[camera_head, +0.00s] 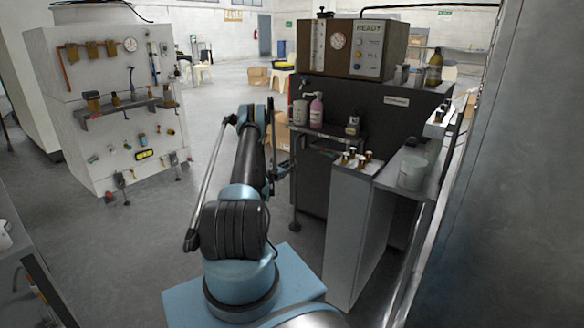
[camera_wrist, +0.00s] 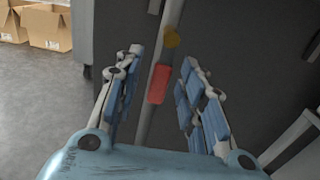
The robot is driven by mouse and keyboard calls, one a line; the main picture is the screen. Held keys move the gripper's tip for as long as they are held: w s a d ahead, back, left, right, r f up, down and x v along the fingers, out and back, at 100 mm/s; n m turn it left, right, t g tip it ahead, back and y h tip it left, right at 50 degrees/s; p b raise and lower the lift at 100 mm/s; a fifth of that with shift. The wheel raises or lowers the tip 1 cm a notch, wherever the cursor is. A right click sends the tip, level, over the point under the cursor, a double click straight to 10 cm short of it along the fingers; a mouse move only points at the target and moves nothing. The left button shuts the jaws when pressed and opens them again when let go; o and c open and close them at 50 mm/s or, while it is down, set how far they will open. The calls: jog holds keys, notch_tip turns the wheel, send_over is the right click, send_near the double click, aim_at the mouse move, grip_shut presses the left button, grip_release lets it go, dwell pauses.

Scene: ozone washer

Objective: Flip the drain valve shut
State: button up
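The drain valve shows in the wrist view as a red handle (camera_wrist: 158,84) below a small round brass-coloured part (camera_wrist: 171,38), against a grey vertical pipe (camera_wrist: 145,124). The handle hangs roughly along the pipe, tilted slightly. My gripper (camera_wrist: 161,72) is open, with one blue-padded finger on each side of the handle. Gaps show between the handle and both fingers, and nothing is held. I cannot tell how far ahead of the fingertips the handle is. In the head view my arm reaches toward the dark washer cabinet (camera_head: 375,112), and the valve cannot be made out.
A shelf (camera_head: 340,134) with a pink bottle (camera_head: 316,111) juts from the cabinet near my arm. A narrow grey cabinet (camera_head: 350,225) stands to the right. Cardboard boxes (camera_wrist: 49,27) lie on the floor behind. A white panel unit (camera_head: 90,140) stands left across open floor.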

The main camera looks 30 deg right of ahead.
jog(key=shift+x, duration=0.85)
jog(key=shift+s+d, duration=0.1)
jog(key=shift+s, duration=0.05)
